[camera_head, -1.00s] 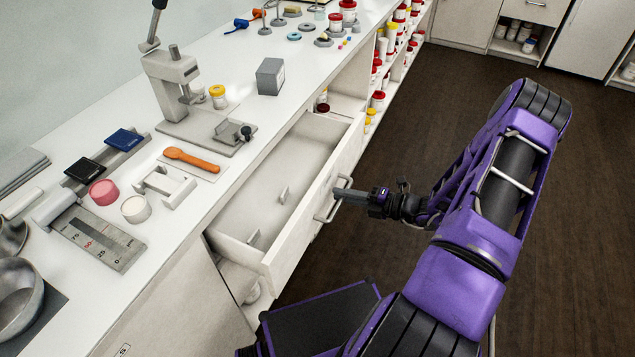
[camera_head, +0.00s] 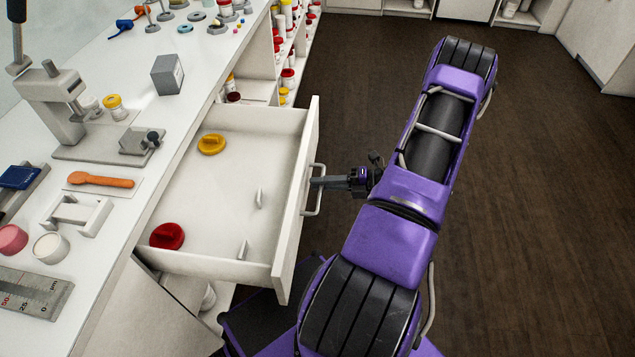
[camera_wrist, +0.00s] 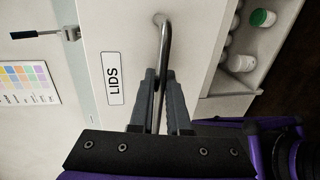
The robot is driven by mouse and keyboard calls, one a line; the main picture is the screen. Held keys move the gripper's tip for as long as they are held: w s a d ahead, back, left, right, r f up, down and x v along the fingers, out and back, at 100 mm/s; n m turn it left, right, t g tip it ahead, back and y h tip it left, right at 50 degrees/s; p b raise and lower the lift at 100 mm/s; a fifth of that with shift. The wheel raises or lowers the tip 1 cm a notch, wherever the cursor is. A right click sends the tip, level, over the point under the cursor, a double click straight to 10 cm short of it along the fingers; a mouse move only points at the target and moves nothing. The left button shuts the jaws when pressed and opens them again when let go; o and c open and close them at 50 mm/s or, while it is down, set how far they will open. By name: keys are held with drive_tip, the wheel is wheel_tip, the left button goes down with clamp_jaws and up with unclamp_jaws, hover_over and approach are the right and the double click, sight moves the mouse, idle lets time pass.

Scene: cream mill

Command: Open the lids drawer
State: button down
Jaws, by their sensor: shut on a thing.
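The lids drawer (camera_head: 270,262) stands well out from the counter in the head view, with a yellow lid (camera_head: 211,145) and a red lid (camera_head: 167,236) lying inside. Its front carries a "LIDS" label (camera_wrist: 114,78) in the wrist view. My gripper (camera_head: 318,182) is at the drawer front, shut on the metal bar handle (camera_head: 312,207). In the wrist view the fingers (camera_wrist: 158,95) close around the handle bar (camera_wrist: 164,40). Small upright dividers (camera_head: 259,198) stand on the drawer floor.
The white counter (camera_head: 140,100) runs along the left with a press (camera_head: 62,115), a grey block (camera_head: 167,75) and an orange spoon (camera_head: 100,180). Shelves of jars (camera_head: 287,75) lie beyond the drawer. The dark floor (camera_head: 540,200) to the right is clear.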

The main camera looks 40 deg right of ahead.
drive_tip(key=c, duration=0.9)
unclamp_jaws()
drive_tip(key=v, duration=1.7)
drive_tip(key=shift+s+d+b, duration=0.15)
drive_tip(key=shift+s+b, duration=0.05)
drive_tip(key=shift+b, duration=0.2)
